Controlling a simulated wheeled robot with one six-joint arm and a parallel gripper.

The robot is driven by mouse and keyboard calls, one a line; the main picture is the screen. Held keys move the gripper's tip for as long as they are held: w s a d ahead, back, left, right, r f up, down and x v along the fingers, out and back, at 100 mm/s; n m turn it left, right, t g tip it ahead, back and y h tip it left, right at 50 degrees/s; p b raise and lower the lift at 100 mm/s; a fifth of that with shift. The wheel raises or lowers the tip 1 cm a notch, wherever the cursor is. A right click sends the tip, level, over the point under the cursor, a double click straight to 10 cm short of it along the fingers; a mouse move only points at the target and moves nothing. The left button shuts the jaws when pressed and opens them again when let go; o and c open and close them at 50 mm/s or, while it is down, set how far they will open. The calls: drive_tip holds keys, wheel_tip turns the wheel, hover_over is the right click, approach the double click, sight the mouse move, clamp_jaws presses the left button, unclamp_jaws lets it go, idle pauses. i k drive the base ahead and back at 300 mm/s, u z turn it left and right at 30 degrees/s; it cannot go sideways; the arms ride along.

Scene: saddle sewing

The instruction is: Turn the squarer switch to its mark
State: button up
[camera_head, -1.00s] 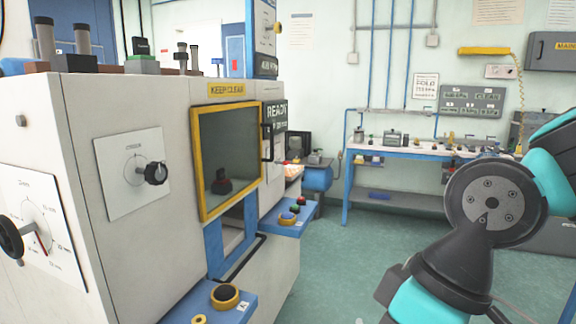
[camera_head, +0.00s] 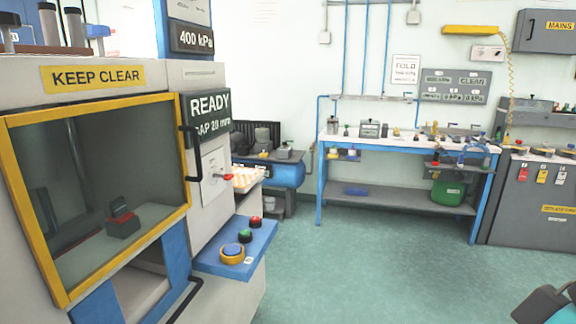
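I cannot pick out the squarer switch for certain, as no readable label names it. A small red-handled switch (camera_head: 228,177) sits on a pale plate on the press-like machine, below the READY display (camera_head: 208,112). Its mark and exact setting are too small to read. A grey wall panel (camera_head: 456,86) at the back carries several small text plates, one seeming to read CLEAR.
The machine with its yellow-framed window (camera_head: 188,150) fills the left. Its blue shelf (camera_head: 262,243) with coloured buttons juts out. A blue-legged workbench (camera_head: 319,190) stands at the back, grey cabinets (camera_head: 520,215) at the right. The green floor (camera_head: 360,275) between is clear.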

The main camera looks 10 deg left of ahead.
sight(226, 178)
drive_tip(key=z, duration=0.15)
drive_tip(key=i, duration=0.85)
drive_tip(key=u, duration=0.35)
drive_tip(key=i, duration=0.8)
drive_tip(key=u, duration=0.5)
